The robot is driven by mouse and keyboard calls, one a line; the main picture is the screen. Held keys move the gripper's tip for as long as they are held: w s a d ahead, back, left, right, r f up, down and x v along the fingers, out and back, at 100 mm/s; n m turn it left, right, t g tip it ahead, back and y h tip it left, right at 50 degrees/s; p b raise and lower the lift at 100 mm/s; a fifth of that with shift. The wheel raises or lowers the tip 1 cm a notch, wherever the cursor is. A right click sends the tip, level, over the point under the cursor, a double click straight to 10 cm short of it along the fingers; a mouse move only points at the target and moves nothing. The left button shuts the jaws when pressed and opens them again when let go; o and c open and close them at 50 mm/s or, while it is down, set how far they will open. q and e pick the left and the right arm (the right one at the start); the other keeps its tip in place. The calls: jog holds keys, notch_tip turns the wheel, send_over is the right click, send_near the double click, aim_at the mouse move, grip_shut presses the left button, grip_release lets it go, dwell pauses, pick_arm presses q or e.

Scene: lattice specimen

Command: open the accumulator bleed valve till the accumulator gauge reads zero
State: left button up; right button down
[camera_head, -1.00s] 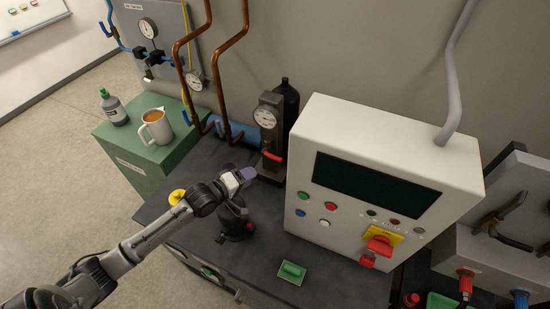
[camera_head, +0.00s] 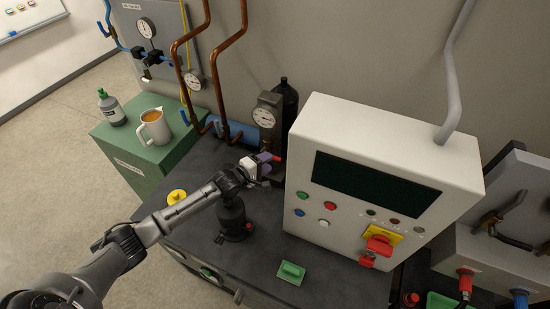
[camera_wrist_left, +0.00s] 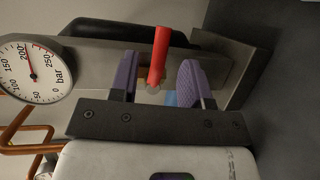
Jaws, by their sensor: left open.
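The accumulator gauge (camera_head: 264,117) is a round white dial on a dark block in front of a black cylinder. In the left wrist view the gauge (camera_wrist_left: 32,70) reads a little above 200 bar. Below it is the bleed valve's red lever (camera_head: 278,158), partly hidden behind the gripper in the head view. My left gripper (camera_head: 268,161) is open at the lever. In the wrist view the red lever (camera_wrist_left: 159,52) shows between the purple fingers of the left gripper (camera_wrist_left: 158,82), with gaps on both sides. My right gripper is not in view.
A white control box (camera_head: 380,155) stands close to the right of the valve. A black round fixture (camera_head: 233,217) is under my left arm. Copper pipes (camera_head: 215,75) rise at the left. A green cabinet (camera_head: 140,150) carries a bottle (camera_head: 111,108) and a jug (camera_head: 155,128).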

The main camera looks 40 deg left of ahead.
pick_arm(q)
jog(key=shift+x, duration=2.3)
jog(key=shift+c, duration=0.3)
grip_shut()
